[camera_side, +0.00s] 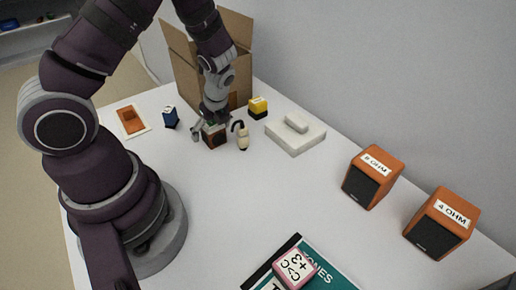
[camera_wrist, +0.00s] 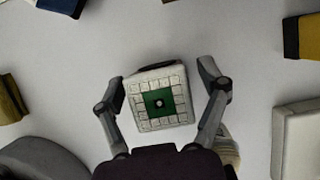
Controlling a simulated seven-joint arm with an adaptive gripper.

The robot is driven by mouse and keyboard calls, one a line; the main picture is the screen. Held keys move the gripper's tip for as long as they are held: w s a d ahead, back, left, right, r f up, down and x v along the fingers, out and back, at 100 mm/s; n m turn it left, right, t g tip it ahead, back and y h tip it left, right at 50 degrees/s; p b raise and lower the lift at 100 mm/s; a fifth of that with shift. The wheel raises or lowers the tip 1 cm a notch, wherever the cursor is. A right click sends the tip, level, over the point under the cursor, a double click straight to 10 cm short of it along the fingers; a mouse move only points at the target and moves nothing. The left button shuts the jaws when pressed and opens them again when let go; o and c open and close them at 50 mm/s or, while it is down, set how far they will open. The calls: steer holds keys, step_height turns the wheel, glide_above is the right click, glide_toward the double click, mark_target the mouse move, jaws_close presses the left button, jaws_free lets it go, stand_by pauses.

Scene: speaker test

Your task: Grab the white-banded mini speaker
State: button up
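A small box-shaped object (camera_side: 214,138), seemingly the mini speaker, stands on the white table below my gripper (camera_side: 213,129). Its side-view faces look brown and dark, and the gripper partly hides it. In the wrist view its top (camera_wrist: 159,102) shows a pale border of small squares around a green centre with a dark knob. My gripper's fingers (camera_wrist: 160,96) are spread on its left and right, with visible gaps. I cannot make out a white band on its sides.
A cream item (camera_side: 243,140) stands close right of the gripper. A blue block (camera_side: 170,117), yellow block (camera_side: 258,107), white block (camera_side: 296,136) and open carton (camera_side: 185,75) surround it. Orange speakers (camera_side: 373,177) (camera_side: 441,223) stand right.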

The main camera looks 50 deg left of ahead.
steer(key=c, duration=1.1)
